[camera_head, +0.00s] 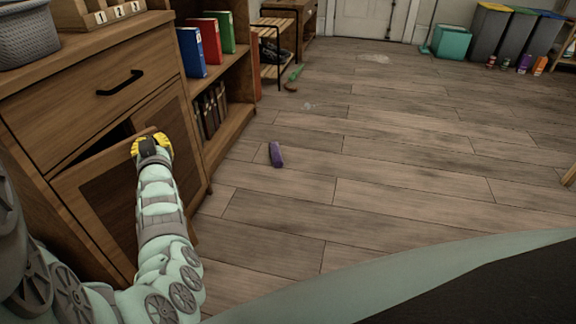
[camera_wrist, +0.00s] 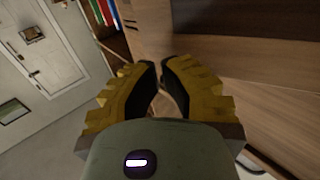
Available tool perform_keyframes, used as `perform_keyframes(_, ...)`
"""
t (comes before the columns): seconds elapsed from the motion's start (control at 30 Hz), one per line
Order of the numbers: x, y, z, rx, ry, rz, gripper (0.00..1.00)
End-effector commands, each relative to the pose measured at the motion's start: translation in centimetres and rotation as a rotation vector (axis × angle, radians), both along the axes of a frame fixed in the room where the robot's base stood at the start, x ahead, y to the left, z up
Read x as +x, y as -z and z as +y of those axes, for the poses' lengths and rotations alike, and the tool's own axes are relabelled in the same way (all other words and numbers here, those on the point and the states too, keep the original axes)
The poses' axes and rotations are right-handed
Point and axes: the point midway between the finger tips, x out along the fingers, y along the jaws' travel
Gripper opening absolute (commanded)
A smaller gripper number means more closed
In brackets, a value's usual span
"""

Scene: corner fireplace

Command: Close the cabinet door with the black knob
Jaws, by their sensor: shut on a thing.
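The cabinet door (camera_head: 88,178), wooden with a dark inset panel, stands partly open at the lower left of the head view. A dark gap shows above it, below the drawer. My gripper (camera_head: 152,143) is at the upper right part of this door, with yellow fingers and black pads. In the wrist view the fingertips (camera_wrist: 162,68) are close together, shut on part of the door. The black knob is not visible; I cannot tell whether the fingers hold it or the door's edge.
The drawer (camera_head: 110,100) above has a black handle (camera_head: 120,83) and is closed. Shelves with binders (camera_head: 192,52) stand to the right of the cabinet. A purple object (camera_head: 275,154) lies on the floor. The wooden floor (camera_head: 390,150) to the right is mostly clear.

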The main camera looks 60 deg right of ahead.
Motion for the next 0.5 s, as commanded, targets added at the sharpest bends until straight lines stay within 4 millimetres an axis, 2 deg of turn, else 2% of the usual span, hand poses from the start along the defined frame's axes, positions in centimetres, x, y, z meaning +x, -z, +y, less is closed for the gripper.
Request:
perform_keyframes(0.03, 0.5, 0.8, -0.3, -0.006, -0.01, -0.008, 0.0)
perform_keyframes(0.1, 1.1, 0.9, -0.5, -0.006, -0.032, -0.013, 0.0)
perform_keyframes(0.5, 4.0, 0.3, -0.4, -0.006, -0.113, 0.0, 0.0)
